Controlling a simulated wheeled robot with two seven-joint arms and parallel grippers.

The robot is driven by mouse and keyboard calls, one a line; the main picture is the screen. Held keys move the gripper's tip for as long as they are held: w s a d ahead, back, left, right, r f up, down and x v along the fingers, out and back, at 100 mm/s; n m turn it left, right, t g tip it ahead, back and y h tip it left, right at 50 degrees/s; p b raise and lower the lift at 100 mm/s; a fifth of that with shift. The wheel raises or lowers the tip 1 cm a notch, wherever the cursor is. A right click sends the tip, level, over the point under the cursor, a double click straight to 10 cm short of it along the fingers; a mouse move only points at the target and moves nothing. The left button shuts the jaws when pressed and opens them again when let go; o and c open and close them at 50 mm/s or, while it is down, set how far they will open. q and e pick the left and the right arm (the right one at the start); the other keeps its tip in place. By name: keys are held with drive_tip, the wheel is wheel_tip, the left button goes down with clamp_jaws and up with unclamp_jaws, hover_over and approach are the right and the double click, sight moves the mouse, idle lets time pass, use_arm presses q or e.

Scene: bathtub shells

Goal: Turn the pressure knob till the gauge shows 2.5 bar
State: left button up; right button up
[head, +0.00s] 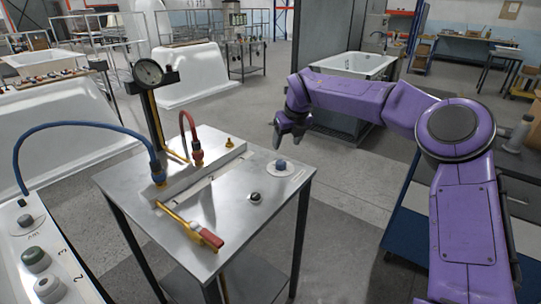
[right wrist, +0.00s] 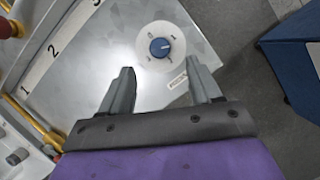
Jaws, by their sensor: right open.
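The pressure gauge (head: 148,72) stands on a post at the left of the steel table (head: 225,215); its reading is too small to tell. A blue-grey knob (head: 281,164) on a round white plate sits at the table's right corner. In the right wrist view the blue knob (right wrist: 160,47) lies ahead of and between the fingertips, apart from them. A black knob (head: 255,197) sits nearer on the tabletop. My right gripper (head: 286,138) is open and empty above the blue knob, also seen in the right wrist view (right wrist: 158,78). My left gripper is not in view.
Blue and red hoses (head: 88,124) join fittings on a manifold bar on the table. A red-handled yellow valve (head: 207,237) lies at the front. Free floor lies right of the table.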

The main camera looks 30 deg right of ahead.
sight(281, 162)
wheel_tip(281, 162, down, 3)
drive_tip(key=shift+s+d+p, duration=0.1)
drive_tip(key=shift+s+p, duration=0.05)
drive_tip(key=shift+p, duration=0.15)
drive_tip(key=x, duration=0.3)
drive_tip(key=w+x, duration=0.1)
drive_tip(key=x, duration=0.3)
drive_tip(key=shift+a+r+p, duration=0.25)
drive_tip(key=shift+p, duration=0.05)
drive_tip(key=shift+s+d+r, duration=0.1)
drive_tip(key=shift+s+r, duration=0.05)
drive_tip(key=shift+s, duration=0.25)
drive_tip(key=shift+w, duration=0.15)
drive_tip(key=c, duration=1)
